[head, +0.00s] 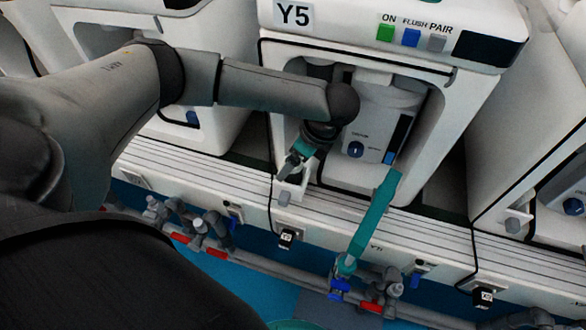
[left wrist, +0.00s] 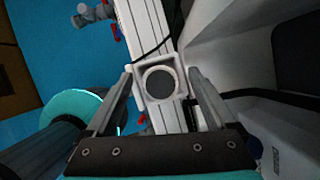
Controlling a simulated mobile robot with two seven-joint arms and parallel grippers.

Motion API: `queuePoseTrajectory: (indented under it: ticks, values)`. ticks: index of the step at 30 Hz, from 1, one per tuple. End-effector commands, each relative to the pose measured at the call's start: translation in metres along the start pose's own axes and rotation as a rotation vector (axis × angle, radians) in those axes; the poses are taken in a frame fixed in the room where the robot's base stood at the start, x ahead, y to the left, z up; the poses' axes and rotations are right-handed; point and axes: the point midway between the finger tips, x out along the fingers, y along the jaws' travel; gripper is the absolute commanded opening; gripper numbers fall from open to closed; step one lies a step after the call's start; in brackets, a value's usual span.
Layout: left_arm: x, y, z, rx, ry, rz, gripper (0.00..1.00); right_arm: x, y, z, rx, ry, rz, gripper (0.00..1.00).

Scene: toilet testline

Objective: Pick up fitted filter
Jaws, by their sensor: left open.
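The fitted filter (left wrist: 160,82) is a white square piece with a dark grey round face, seen nearly head-on in the left wrist view. In the head view it (head: 290,192) sits at the front ledge below the left side of the Y5 unit's opening. My left gripper (left wrist: 161,74) is open, with one finger on each side of the filter. Whether the fingers touch it I cannot tell. In the head view my left gripper (head: 295,168) is just above the filter, and my arm hides part of the opening. My right gripper is not in view.
The Y5 unit (head: 400,55) has a recess holding a grey-white container (head: 378,125). A teal bar (head: 375,220) slants down in front of it on the right. Pipes with red and blue valves (head: 215,252) run below the ledge (head: 235,190). Similar units stand on both sides.

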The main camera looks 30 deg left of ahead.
Motion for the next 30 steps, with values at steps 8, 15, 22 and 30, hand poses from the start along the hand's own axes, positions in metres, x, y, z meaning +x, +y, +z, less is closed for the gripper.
queuePoseTrajectory:
  ticks: [8,15,22,30]
  values:
    - [0.006,-0.0004,0.0003,0.0,0.0,-0.001,0.89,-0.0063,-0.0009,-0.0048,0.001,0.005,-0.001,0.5]
    - [0.0057,-0.0003,0.0004,0.0,0.0,-0.001,0.78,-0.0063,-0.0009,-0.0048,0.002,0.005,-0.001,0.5]
    - [0.0057,-0.0002,0.0003,0.0,0.0,-0.001,0.52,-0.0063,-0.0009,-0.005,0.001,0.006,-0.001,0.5]
    - [0.0057,-0.0002,0.0002,0.0,0.0,-0.001,0.21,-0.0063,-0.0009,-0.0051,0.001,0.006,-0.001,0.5]
